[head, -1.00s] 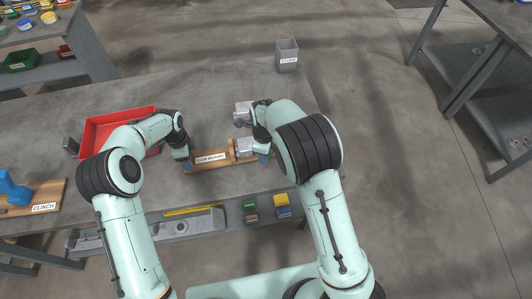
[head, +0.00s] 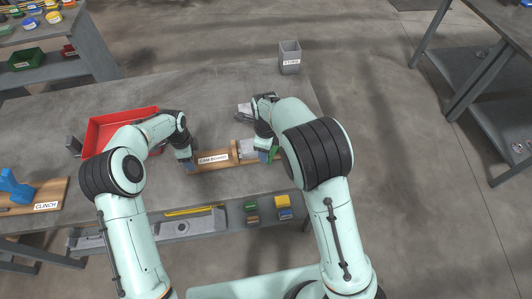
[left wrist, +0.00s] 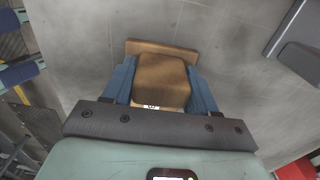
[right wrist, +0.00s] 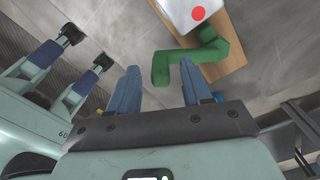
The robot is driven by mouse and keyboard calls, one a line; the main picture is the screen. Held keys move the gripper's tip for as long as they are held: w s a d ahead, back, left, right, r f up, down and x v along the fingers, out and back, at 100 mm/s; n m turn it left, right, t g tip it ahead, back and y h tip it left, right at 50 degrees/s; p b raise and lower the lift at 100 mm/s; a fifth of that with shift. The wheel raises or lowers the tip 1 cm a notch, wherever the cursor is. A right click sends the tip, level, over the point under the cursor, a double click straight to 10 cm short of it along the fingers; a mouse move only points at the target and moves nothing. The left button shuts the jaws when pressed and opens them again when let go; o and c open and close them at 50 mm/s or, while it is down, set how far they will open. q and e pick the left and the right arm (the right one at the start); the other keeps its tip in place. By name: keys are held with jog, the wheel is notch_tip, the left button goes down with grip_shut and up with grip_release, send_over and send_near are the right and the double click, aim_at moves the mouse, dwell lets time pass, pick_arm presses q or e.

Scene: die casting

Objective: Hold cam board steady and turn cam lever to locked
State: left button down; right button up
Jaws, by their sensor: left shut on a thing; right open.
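The wooden cam board (head: 213,160) lies on the grey table in the head view, with its label facing up. My left gripper (head: 187,165) is at its left end. In the left wrist view the blue fingers (left wrist: 160,88) are shut on the wooden end of the board (left wrist: 160,70). The green cam lever (right wrist: 200,55) is at the board's right end, beside a pale block with a red dot (right wrist: 198,13). My right gripper (right wrist: 157,90) is open, with the lever's free end between or just beyond its fingertips; contact is unclear. The lever is mostly hidden in the head view.
A red tray (head: 100,136) stands left of the board, behind my left arm. A grey bin (head: 290,58) stands at the table's far right. A clinch board (head: 47,195) lies at left.

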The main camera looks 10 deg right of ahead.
pick_arm(q)
jog(key=shift+w+a+r, duration=0.1)
jog(key=shift+a, duration=0.05)
pick_arm(e)
notch_tip(320, 180, up, 9)
jog(key=shift+f, duration=0.1)
dwell(0.4)
pick_arm(q)
jog(key=shift+c, duration=2.2)
grip_release()
jog(key=shift+w+r, duration=0.1)
jog(key=shift+r, duration=0.05)
jog(key=shift+o, duration=1)
jog(key=shift+s+f, duration=0.2)
jog(key=shift+f, duration=0.05)
notch_tip(320, 180, up, 12)
jog(key=shift+r, duration=0.15)
